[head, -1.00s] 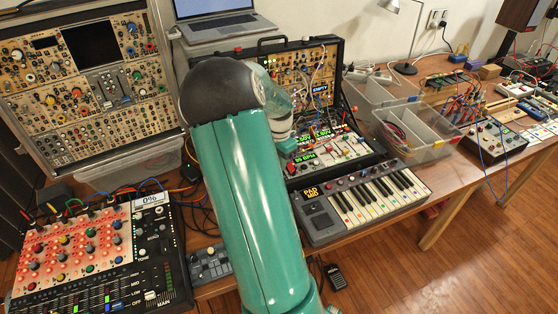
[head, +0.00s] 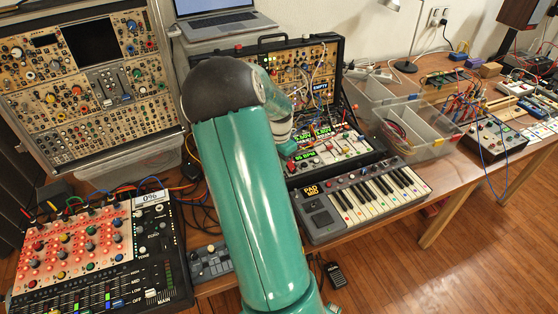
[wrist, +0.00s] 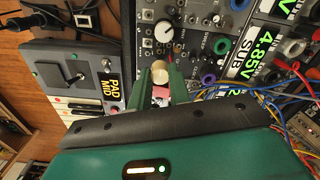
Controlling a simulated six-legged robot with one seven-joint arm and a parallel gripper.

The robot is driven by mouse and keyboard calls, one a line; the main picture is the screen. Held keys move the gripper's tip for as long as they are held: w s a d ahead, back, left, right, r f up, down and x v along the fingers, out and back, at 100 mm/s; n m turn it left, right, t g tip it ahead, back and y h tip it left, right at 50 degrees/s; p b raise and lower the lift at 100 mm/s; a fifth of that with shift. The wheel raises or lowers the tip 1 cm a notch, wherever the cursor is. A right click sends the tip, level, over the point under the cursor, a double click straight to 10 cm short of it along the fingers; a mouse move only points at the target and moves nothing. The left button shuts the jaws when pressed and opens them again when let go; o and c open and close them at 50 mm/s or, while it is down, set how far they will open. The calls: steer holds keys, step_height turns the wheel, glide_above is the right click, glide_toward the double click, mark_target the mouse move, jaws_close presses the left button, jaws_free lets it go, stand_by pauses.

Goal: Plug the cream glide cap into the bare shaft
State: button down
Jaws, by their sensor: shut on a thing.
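In the wrist view my gripper (wrist: 161,80) is shut on a small cream cap (wrist: 160,70), which sits between the tips of its two green fingers. The cap is held in front of a dark synth module panel (wrist: 185,22) with a white knob (wrist: 163,32). I cannot tell whether the cap touches the panel. I cannot make out the bare shaft; the cap and fingers cover part of the panel. In the head view my arm hides the gripper and the cap.
Patch cables (wrist: 285,105) hang at the right of the wrist view, near the display modules. A small keyboard (head: 365,203) lies in front of the synth case (head: 335,158). A clear divided bin (head: 418,130) stands to the right, and a mixer (head: 95,255) at the left.

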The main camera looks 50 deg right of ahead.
steer(key=shift+f, duration=0.5)
steer(key=c, duration=1.2)
jaws_free()
steer(key=shift+c, duration=0.2)
step_height(320, 180, up, 14)
